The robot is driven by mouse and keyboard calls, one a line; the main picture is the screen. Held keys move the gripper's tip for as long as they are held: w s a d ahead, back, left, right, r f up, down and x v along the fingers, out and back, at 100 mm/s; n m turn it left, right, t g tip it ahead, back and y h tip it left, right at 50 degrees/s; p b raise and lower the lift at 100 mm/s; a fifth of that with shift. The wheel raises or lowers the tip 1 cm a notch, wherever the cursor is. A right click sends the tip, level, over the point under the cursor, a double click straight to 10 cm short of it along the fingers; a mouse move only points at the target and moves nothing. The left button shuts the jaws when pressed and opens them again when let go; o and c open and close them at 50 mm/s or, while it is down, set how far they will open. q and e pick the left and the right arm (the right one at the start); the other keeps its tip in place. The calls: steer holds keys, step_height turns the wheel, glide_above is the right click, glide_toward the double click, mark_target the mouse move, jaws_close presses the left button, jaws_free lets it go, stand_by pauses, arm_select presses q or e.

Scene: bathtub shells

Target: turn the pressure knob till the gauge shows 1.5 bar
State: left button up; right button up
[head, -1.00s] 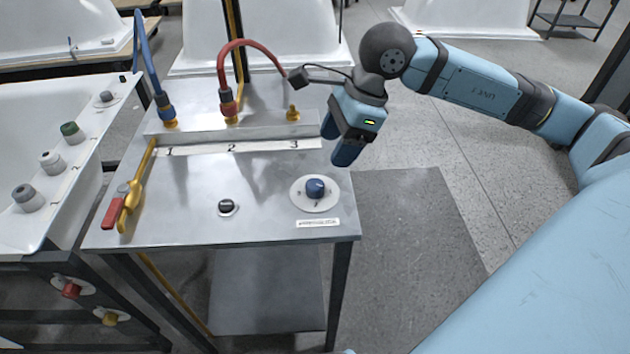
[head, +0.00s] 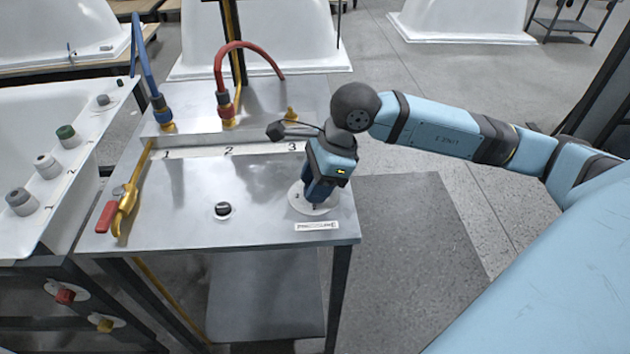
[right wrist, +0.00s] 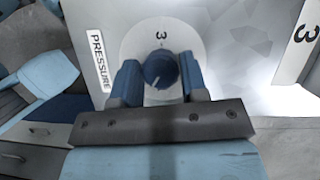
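The blue pressure knob (right wrist: 160,68) sits on a round white plate (right wrist: 128,42) in the right wrist view, with a pale pointer line on its face and a "3" on the plate. The plate also shows in the head view (head: 325,208), at the bench's front right, where my gripper hides the knob. My right gripper (right wrist: 160,76) points down over it, one finger on each side. Both fingers appear to touch the knob. My left gripper is out of view. I see no readable gauge.
A "PRESSURE" label (head: 317,226) lies beside the plate. A small black round fitting (head: 222,210) is left of it. The yellow lever with a red handle (head: 122,208), blue hose (head: 148,65) and red hose (head: 222,75) are farther left. The bench top between is clear.

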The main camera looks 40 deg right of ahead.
steer(key=c, duration=0.4)
steer(key=shift+f+m+b, duration=0.25)
steer(key=shift+m+b, duration=0.15)
steer(key=shift+b, duration=0.25)
steer(key=shift+t+b, duration=0.3)
steer(key=shift+r+m, duration=0.15)
steer(key=shift+m, duration=0.25)
steer(key=shift+r, duration=0.1)
steer(key=o, duration=0.9)
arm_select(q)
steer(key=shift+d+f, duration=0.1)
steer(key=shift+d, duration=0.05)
